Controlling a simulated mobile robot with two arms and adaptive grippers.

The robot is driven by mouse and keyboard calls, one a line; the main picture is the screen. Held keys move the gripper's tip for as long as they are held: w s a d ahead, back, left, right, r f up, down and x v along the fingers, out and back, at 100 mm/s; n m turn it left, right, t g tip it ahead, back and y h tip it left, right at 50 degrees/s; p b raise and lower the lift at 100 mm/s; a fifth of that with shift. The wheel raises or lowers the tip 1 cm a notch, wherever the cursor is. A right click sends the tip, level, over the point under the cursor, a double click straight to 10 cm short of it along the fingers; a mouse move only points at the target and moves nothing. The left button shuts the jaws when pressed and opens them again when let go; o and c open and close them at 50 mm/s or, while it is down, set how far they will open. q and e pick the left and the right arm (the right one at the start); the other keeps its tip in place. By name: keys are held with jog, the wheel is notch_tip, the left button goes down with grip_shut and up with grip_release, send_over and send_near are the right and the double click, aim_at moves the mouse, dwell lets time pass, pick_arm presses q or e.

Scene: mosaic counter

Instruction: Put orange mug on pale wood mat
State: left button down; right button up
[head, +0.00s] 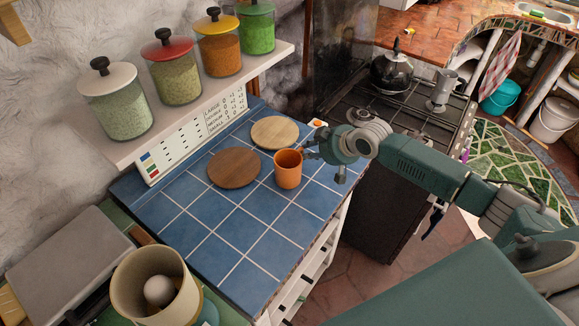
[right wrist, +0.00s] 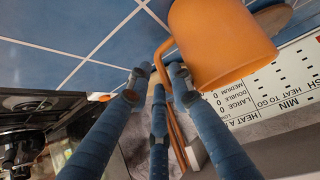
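The orange mug (head: 288,170) is upright at the right side of the blue tiled counter, in front of the pale wood mat (head: 275,132), a round board. I cannot tell whether it touches the tiles. My right gripper (head: 309,148) is at the mug's handle side. In the right wrist view the mug (right wrist: 215,45) fills the upper right, and its handle (right wrist: 168,58) runs between the blue fingers of the gripper (right wrist: 159,75). Whether the fingers press on the handle is unclear. My left gripper is not in view.
A darker round wood mat (head: 234,168) lies left of the mug. A shelf (head: 200,115) with several lidded jars runs above the counter's back. A beige pot (head: 150,310) stands at the lower left. A stove (head: 395,125) is to the right. The front tiles are clear.

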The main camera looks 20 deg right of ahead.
jog(key=shift+p+x, duration=0.3)
jog(key=shift+x, duration=1.65)
jog(key=shift+s+d, duration=0.1)
jog(key=shift+s, duration=0.1)
grip_shut()
jog(key=shift+w, duration=0.1)
jog(key=shift+r, duration=0.1)
